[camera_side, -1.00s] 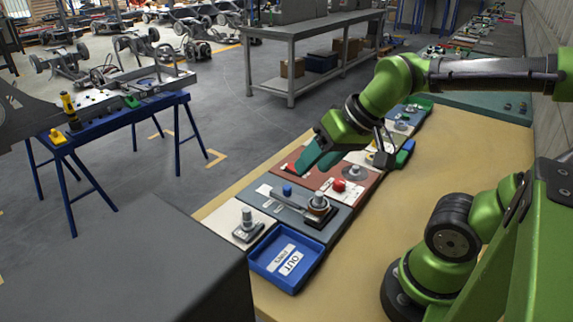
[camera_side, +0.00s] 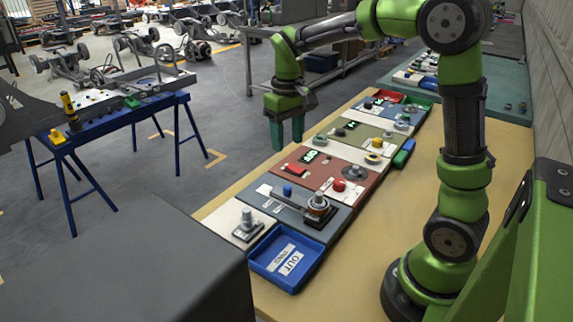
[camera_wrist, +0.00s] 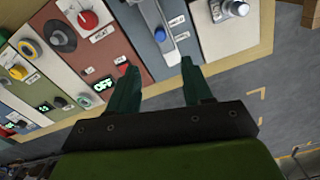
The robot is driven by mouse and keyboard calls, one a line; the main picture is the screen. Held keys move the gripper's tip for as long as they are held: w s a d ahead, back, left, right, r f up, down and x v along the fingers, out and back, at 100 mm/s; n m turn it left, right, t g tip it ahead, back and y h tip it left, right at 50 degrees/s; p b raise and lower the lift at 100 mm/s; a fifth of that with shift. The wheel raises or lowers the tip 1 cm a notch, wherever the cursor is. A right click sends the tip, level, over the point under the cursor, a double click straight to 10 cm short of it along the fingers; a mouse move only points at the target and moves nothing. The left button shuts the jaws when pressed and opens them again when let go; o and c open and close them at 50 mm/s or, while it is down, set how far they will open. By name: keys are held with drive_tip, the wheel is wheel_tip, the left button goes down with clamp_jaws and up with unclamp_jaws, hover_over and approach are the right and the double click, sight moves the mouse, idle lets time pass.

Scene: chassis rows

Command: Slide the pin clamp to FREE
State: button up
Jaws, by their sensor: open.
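My gripper (camera_side: 288,147) is open and empty, pointing down, above the far edge of the row of panels and touching none of them. In the wrist view its two fingertips (camera_wrist: 158,68) are spread apart. The blue knob also shows in the wrist view (camera_wrist: 160,35), just beyond the fingertips. This may be the pin clamp; I cannot read its labels or tell its position.
A white panel with a metal post (camera_side: 247,217) and a blue OUT tray (camera_side: 270,275) stand nearer. More panels run toward the back. Bare tabletop (camera_side: 375,235) lies to the right.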

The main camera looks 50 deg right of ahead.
sight(287, 187)
wheel_tip(287, 187, down, 14)
drive_tip(key=shift+r, duration=0.1)
idle(0.4)
clamp_jaws()
